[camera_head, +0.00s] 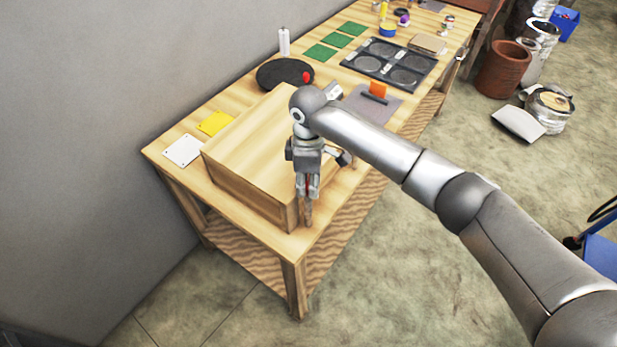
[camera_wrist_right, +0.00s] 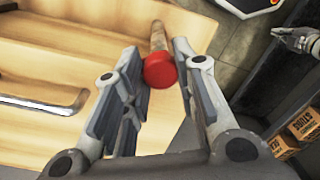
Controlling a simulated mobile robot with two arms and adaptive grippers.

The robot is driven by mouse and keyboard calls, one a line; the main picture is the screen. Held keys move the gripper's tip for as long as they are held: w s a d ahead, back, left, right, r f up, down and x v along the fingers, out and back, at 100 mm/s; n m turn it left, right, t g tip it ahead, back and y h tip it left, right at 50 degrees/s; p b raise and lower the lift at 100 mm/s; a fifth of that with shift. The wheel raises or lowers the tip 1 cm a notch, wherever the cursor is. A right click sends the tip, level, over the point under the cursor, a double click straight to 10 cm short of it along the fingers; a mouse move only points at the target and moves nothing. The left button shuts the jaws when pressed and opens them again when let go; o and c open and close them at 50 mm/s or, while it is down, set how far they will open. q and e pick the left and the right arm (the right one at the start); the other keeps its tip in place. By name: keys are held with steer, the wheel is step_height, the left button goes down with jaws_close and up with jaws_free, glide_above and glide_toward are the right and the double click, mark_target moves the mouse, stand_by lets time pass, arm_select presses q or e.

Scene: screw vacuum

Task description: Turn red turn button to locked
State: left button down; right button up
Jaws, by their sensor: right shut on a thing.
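The red round button (camera_wrist_right: 160,70) is between the two fingers of my right gripper (camera_wrist_right: 165,85) in the right wrist view. A wooden bar (camera_wrist_right: 158,38) extends beyond the button; how the two join is hard to tell. In the head view my right gripper (camera_head: 308,190) points down at the front corner of the wooden box (camera_head: 255,150). It is shut on the red button, of which only a sliver of red shows. The bar's lower end (camera_head: 309,215) sticks out below the fingers. My left gripper is not in the head view.
The box stands on the wooden workbench (camera_head: 220,108). White (camera_head: 183,150) and yellow (camera_head: 215,123) plates lie behind it. A black round plate (camera_head: 280,73) and a black tray (camera_head: 366,63) are farther along. The wrist view shows a metal handle (camera_wrist_right: 45,106).

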steer(key=n+p, duration=0.1)
steer(key=n, duration=0.4)
steer(key=shift+r+n, duration=0.1)
steer(key=shift+n, duration=0.2)
steer(key=n, duration=0.4)
steer(key=shift+w+a+n, duration=0.1)
steer(key=shift+n, duration=0.2)
steer(key=o, duration=1.1)
steer(key=shift+c, duration=0.2)
